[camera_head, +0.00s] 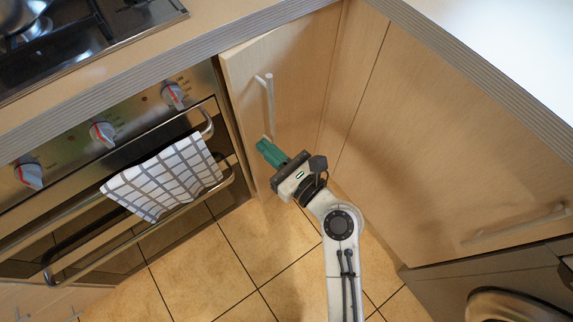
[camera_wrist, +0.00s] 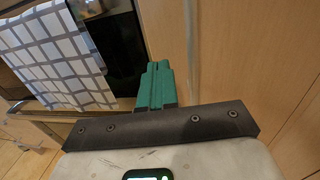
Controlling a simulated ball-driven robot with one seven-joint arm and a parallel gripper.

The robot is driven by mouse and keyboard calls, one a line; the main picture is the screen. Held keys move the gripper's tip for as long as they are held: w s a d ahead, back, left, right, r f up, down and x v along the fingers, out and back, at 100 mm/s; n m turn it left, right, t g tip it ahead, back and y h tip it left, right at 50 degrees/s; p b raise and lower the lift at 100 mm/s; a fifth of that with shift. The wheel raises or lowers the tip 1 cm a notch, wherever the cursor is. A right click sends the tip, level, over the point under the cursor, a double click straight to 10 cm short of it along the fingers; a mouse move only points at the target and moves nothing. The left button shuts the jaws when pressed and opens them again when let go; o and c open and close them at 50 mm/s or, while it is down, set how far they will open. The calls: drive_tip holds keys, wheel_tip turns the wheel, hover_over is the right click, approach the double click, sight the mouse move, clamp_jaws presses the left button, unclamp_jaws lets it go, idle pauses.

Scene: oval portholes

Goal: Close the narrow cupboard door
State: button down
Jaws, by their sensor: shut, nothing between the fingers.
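The narrow cupboard door (camera_head: 300,75) is a light wood panel between the oven and the corner, with a pale vertical bar handle (camera_head: 268,95). Its left edge shows beside the oven; I cannot tell for sure how far it stands out from its frame. My gripper (camera_head: 264,146), with green fingers, is shut and empty near the lower end of the handle, in front of the door. In the wrist view the shut fingers (camera_wrist: 157,72) point toward the door's left edge, with the door face (camera_wrist: 230,55) to their right. Contact cannot be made out.
The oven (camera_head: 135,120) is left of the door, with a checked towel (camera_head: 165,178) over its rail. A wide wood panel (camera_head: 440,140) with a bar handle (camera_head: 520,224) is at the right. The countertop (camera_head: 250,25) overhangs above. Tiled floor (camera_head: 225,265) is open below.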

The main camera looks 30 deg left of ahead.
sight(248, 132)
drive_tip(key=shift+b+x, duration=0.3)
drive_tip(key=shift+x, duration=1.35)
drive_tip(key=p+x, duration=0.2)
drive_tip(key=x, duration=0.2)
drive_tip(key=shift+s+r, duration=0.1)
drive_tip(key=shift+r, duration=0.05)
drive_tip(key=shift+a, duration=0.15)
